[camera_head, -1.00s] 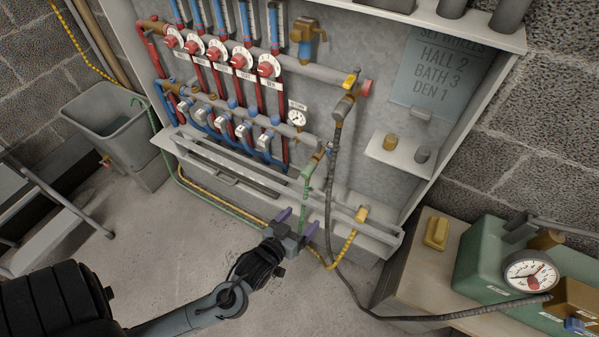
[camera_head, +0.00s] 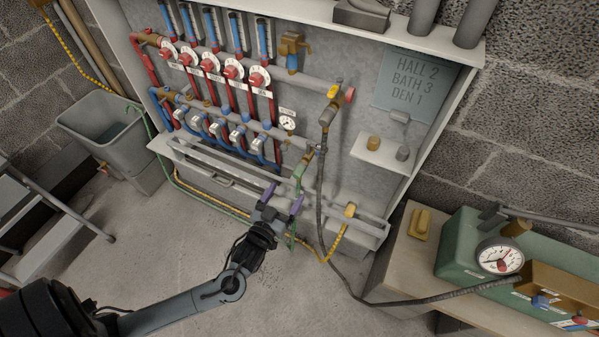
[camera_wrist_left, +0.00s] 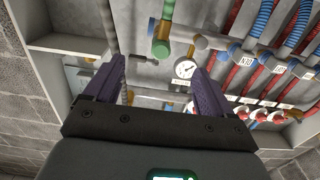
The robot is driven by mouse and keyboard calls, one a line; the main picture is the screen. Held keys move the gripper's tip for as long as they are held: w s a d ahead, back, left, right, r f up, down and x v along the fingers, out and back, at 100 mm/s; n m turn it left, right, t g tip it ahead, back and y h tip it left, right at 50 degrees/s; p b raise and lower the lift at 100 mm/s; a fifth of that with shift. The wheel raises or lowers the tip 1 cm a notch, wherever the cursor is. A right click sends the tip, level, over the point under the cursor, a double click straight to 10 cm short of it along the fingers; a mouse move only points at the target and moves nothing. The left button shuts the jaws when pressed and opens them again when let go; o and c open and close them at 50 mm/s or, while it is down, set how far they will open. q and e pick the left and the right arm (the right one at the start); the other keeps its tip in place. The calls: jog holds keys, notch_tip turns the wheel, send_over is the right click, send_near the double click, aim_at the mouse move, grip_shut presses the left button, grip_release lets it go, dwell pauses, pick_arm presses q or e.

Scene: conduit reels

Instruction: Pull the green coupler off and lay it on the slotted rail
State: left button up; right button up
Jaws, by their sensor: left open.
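The green coupler (camera_head: 301,181) is on the green hose that hangs under a brass valve at the manifold's right end. In the left wrist view a green fitting (camera_wrist_left: 160,47) with a green hose shows beyond and between the fingertips. My left gripper (camera_head: 282,198) is open and empty, its purple fingers just in front of and below the coupler; they appear apart from it. It also shows in the left wrist view (camera_wrist_left: 158,70). The slotted rail (camera_head: 215,172) runs along the cabinet's lower front. A yellow coupler (camera_head: 350,210) with a yellow hose sits at its right end. My right gripper is out of view.
A dark grey hose (camera_head: 320,210) hangs right of the gripper and runs to a green pump box (camera_head: 470,245) with a gauge. A small pressure gauge (camera_head: 287,123) is above the coupler. A grey bin (camera_head: 112,130) stands left. The floor in front is clear.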

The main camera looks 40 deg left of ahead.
aim_at(296, 176)
pick_arm(q)
jog(key=b+x, duration=0.3)
jog(key=x, duration=0.1)
jog(key=shift+w+a+f, duration=0.15)
jog(key=shift+w, duration=0.25)
jog(key=x, duration=0.2)
jog(key=shift+w+a+r, duration=0.2)
jog(key=shift+w+r, duration=0.05)
jog(key=shift+w, duration=0.1)
jog(key=shift+x, duration=0.8)
jog(key=shift+p, duration=0.9)
dwell(0.4)
grip_shut()
dwell(0.3)
